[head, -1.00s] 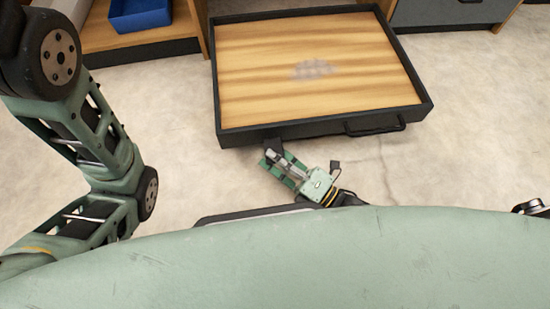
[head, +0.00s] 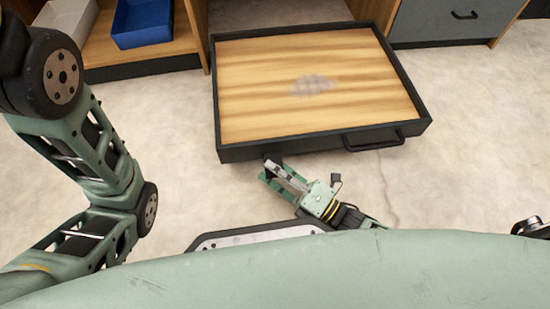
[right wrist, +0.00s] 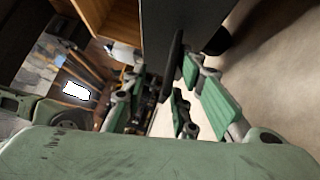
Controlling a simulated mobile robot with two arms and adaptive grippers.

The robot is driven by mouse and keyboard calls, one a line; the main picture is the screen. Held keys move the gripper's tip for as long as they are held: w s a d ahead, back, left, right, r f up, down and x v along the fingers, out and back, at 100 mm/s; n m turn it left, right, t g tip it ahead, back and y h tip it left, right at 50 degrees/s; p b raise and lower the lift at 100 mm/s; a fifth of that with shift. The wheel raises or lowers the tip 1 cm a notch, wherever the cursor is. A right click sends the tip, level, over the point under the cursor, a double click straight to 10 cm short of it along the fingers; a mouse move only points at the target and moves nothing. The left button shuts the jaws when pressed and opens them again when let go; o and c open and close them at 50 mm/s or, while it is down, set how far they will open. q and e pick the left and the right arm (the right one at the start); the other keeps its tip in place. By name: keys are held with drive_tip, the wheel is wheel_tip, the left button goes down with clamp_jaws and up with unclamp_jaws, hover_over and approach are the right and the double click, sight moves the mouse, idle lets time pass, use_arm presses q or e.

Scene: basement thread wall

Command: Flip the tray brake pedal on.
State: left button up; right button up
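The tray (head: 310,80) is a wide wooden board in a dark frame, with a black bar handle (head: 375,142) at the front right. My right gripper (head: 272,172) is just in front of the tray's front edge, left of the handle. In the right wrist view its green fingers (right wrist: 170,105) stand apart with nothing clearly held between them. A small dark piece (head: 272,157) shows at the tray's front edge by the fingertips; I cannot tell whether it is the brake pedal, or whether it is touched. My left gripper is out of view.
Behind the tray, a wooden shelf holds a blue bin (head: 143,22) and a pale bin (head: 68,16). A grey drawer unit (head: 447,18) stands at the back right. The pale floor right of the tray is clear.

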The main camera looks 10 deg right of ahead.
sight(279, 161)
drive_tip(key=o, duration=1.4)
drive_tip(key=r, duration=0.9)
drive_tip(key=shift+w, duration=0.25)
drive_tip(key=f, duration=0.2)
drive_tip(key=shift+s+f+h, duration=0.2)
drive_tip(key=shift+f+h, duration=0.1)
drive_tip(key=shift+h, duration=0.1)
drive_tip(key=shift+d+r, duration=0.1)
drive_tip(key=shift+c, duration=0.7)
drive_tip(key=shift+s+d+p, duration=0.3)
drive_tip(key=shift+s+p, duration=0.05)
drive_tip(key=shift+p, duration=0.05)
drive_tip(key=shift+c, duration=0.9)
drive_tip(key=shift+p+v, duration=0.3)
drive_tip(key=shift+v, duration=0.6)
drive_tip(key=shift+c, duration=0.4)
drive_tip(key=shift+s+d, duration=0.4)
drive_tip(key=shift+s, duration=0.05)
drive_tip(key=shift+c, duration=1.3)
drive_tip(key=shift+s+d+p, duration=0.25)
drive_tip(key=shift+p, duration=0.05)
drive_tip(key=c, duration=0.7)
drive_tip(key=shift+p+v, duration=0.6)
drive_tip(key=shift+v, duration=1.65)
drive_tip(key=shift+c, duration=0.2)
